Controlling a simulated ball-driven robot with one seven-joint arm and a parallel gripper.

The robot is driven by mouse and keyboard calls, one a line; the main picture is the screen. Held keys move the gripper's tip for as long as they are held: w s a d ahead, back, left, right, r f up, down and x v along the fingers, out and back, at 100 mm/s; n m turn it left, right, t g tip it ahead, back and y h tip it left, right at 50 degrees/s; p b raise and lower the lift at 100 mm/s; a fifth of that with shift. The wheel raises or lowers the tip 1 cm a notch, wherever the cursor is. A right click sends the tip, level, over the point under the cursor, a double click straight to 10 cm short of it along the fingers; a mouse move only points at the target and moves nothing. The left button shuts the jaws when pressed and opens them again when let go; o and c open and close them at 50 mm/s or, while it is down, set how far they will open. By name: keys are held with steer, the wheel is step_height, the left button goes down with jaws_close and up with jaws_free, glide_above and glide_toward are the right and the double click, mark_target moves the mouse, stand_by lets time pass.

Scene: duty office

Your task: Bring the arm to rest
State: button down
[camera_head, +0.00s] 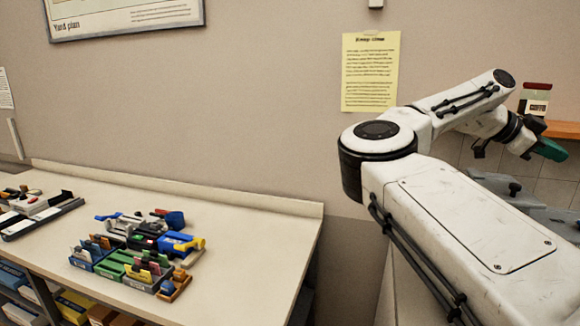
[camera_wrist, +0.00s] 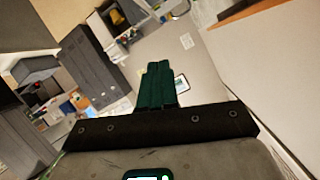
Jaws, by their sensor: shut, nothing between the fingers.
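My white arm stretches across the right half of the head view, bent at its elbow joint. My gripper (camera_head: 550,149) is at the far right of that view, with green fingers pointing right and a little down, clear of the desk. In the wrist view my gripper (camera_wrist: 159,68) shows its two green fingers side by side and touching, with nothing between them. The wrist view is tilted, with the room lying aslant behind the fingers.
A cream desk (camera_head: 245,230) at the left bears several coloured boxes (camera_head: 140,250) and a dark tray (camera_head: 42,217). A yellow notice (camera_head: 370,72) hangs on the wall behind my arm. An orange shelf (camera_head: 562,129) is close to my gripper. Grey cabinets (camera_wrist: 92,65) stand in the wrist view.

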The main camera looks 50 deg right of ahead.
steer(key=w+a+r+n+t+h+b, duration=0.1)
steer(key=w+r+n+t+h, duration=0.1)
steer(key=w+n+t+h, duration=0.45)
steer(key=w+a+r+n+t+h, duration=0.25)
steer(key=w+n+h, duration=0.45)
steer(key=w+h, duration=0.45)
steer(key=w+a+f+n+t+y+b, duration=0.2)
steer(key=w+a+f+n+t+y, duration=1.3)
steer(key=w+f+n+t, duration=0.5)
steer(key=s+a+f+g+y, duration=0.2)
steer(key=a+f+g+y, duration=0.1)
steer(key=a+f, duration=0.75)
steer(key=s+a+f+g+y, duration=0.35)
steer(key=a+f, duration=0.45)
steer(key=f, duration=0.5)
steer(key=s+a+f+g+y, duration=0.1)
steer(key=s+a+f+g, duration=0.3)
steer(key=s+a+f, duration=0.3)
steer(key=s+a+f+g+y+b, duration=0.1)
steer(key=s+a+f+g, duration=0.4)
steer(key=s, duration=1.1)
steer(key=a+f+y, duration=0.1)
steer(key=a+f, duration=0.2)
steer(key=a, duration=0.2)
steer(key=shift+s+f, duration=0.25)
